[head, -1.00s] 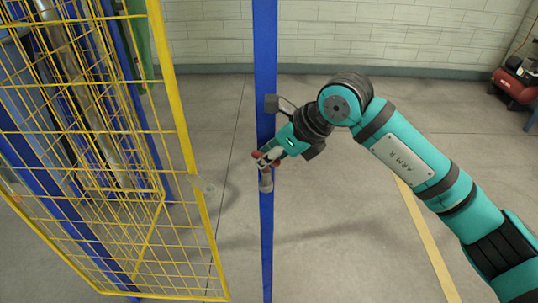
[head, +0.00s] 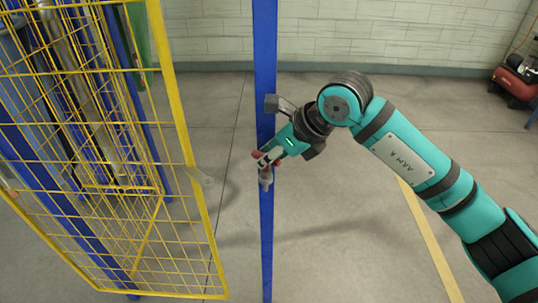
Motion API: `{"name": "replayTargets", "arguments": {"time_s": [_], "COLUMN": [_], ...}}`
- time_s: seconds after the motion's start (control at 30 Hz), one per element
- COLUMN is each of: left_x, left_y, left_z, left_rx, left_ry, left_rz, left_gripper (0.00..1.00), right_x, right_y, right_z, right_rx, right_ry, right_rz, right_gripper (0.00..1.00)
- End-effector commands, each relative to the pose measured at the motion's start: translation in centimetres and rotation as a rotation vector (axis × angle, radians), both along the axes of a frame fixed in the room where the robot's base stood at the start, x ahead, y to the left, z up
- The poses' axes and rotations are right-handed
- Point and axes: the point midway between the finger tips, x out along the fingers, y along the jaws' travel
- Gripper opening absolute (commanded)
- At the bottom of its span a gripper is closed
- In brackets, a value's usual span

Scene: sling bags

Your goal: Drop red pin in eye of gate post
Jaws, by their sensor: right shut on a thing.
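The blue gate post (head: 266,230) stands upright in the middle of the head view. My right gripper (head: 267,160) is at the front of the post, shut on the red pin (head: 256,155). Only small red parts of the pin show between and beside the fingers. A small grey fitting (head: 266,179), which looks like the eye, is on the post just below the fingertips. I cannot tell whether the pin's tip is inside it or above it. My left gripper is not in view.
The yellow mesh gate (head: 188,130) stands open at the left, with a grey plate (head: 203,178) on its edge and a gap to the post. A red compressor (head: 514,84) is at the far right by the wall.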

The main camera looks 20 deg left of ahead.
Motion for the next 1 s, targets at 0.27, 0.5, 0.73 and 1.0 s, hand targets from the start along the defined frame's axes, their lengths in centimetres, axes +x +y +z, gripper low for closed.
{"name": "replayTargets", "arguments": {"time_s": [0.27, 0.5, 0.73, 1.0], "left_x": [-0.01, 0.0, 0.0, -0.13], "left_y": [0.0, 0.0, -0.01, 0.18], "left_z": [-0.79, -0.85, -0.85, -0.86], "left_rx": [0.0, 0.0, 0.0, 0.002], "left_ry": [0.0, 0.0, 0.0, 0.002], "left_rz": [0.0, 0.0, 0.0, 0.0], "left_gripper": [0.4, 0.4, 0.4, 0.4], "right_x": [0.01, 0.01, 0.06, 0.01], "right_y": [0.0, 0.0, -0.01, -0.52], "right_z": [-0.8, -0.87, -0.85, -0.18], "right_rx": [0.001, 0.001, 0.001, 0.001], "right_ry": [0.0, 0.0, -0.001, -0.003], "right_rz": [0.0, 0.0, -0.001, -0.002], "right_gripper": [0.0, 0.33, 0.43, 0.43]}}
